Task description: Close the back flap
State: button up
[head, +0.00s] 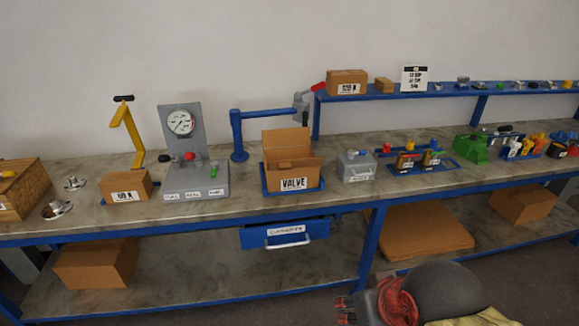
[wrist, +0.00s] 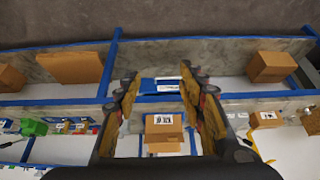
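The cardboard box labelled VALVE (head: 293,183) sits in a shallow blue tray (head: 266,192) on the bench, in the middle of the head view. Its back flap (head: 287,141) stands up, leaning slightly back, above the open top. The box also shows in the wrist view (wrist: 163,133), between and beyond my fingers. My gripper (wrist: 158,72) is open, with its two fingers wide apart and nothing between them. It is well away from the box, on the near side of the bench. The inside of the box is only partly visible.
A gauge stand (head: 181,150) is left of the box, and a grey case (head: 357,167) is close on its right. A blue post with a jointed arm (head: 238,135) stands behind. A blue drawer (head: 285,233) sits below the bench edge. Bench in front of the box is narrow but clear.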

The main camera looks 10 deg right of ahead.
aim_at(296, 136)
jog(key=i+z, duration=0.2)
jog(key=i, duration=0.75)
